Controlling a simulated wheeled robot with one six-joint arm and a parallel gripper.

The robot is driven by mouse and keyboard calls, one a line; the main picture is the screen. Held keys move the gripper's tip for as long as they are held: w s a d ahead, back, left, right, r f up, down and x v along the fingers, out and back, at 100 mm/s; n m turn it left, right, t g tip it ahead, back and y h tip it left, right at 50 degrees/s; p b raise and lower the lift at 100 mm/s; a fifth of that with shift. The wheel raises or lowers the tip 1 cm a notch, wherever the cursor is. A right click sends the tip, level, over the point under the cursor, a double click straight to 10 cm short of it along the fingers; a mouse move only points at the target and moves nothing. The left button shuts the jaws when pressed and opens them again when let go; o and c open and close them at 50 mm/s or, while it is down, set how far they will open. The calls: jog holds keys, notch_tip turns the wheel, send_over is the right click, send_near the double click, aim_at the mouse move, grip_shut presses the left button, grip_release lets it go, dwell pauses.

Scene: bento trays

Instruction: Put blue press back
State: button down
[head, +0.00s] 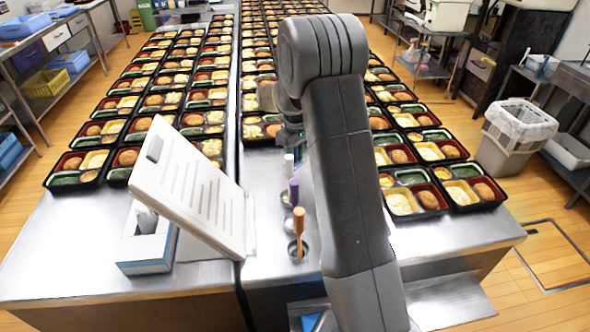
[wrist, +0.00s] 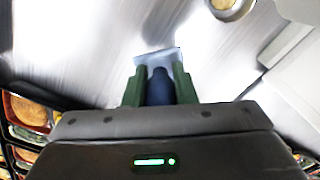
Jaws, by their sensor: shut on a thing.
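My gripper (wrist: 159,70) shows in the wrist view with its two green fingers shut on the blue press (wrist: 159,88). The dark blue handle stands between the fingers, and a pale flat plate shows at its far end. Bare metal table lies beyond it; I cannot tell the height above it. A row of round holders is left of my arm there, with a purple-handled tool (head: 294,191) and an orange-brown tool (head: 299,222) upright. A round metal holder (wrist: 232,8) shows at the wrist view's top right.
Rows of filled bento trays (head: 65,181) cover the table on both sides of my arm. A tilted white board (head: 190,190) and a tissue box (head: 147,250) stand left of the holders. Bare metal table (head: 450,232) lies to the front right.

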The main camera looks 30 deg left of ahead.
aim_at(295, 168)
jog(key=shift+f, duration=2.6)
jog(key=c, duration=1.2)
grip_release()
jog(key=shift+o, duration=0.2)
notch_tip(295, 168, up, 12)
jog(key=shift+r+b, duration=0.15)
jog(key=shift+b, duration=0.15)
